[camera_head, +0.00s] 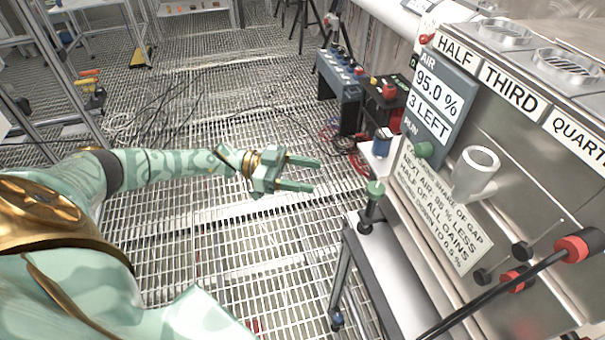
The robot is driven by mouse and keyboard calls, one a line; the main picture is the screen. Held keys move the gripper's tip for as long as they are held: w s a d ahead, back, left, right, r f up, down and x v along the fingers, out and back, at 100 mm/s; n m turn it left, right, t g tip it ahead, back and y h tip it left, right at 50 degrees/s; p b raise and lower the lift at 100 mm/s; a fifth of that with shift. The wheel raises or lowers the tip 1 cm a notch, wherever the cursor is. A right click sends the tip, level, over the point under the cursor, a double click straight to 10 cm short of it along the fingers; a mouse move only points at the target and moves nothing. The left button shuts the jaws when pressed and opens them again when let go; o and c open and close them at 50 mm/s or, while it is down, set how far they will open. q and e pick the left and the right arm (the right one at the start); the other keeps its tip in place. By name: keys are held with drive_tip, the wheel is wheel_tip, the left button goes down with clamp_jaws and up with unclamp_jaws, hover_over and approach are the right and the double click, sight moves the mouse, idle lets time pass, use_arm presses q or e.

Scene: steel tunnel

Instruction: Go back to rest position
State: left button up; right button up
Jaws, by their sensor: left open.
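My left arm comes in from the left, pale green with darker patches and gold rings. It stretches to the right over the grated floor. My left gripper (306,174) is at its end, near the middle of the view. Its two green fingers point right and stand apart, with nothing between them. It is a short way left of the steel machine and touches nothing that I can see. My right gripper is not in view.
The steel machine (500,110) fills the right side, with a display (440,98), a text plate (440,207) and red-black knobs (578,245). A narrow shelf (385,262) runs along its front. Battery-like boxes (340,82) and cables lie behind. The grated floor (230,235) around my arm is mostly clear.

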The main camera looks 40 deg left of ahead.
use_arm(q)
drive_tip(key=shift+s+a, duration=0.1)
drive_tip(key=shift+a, duration=0.15)
idle(0.4)
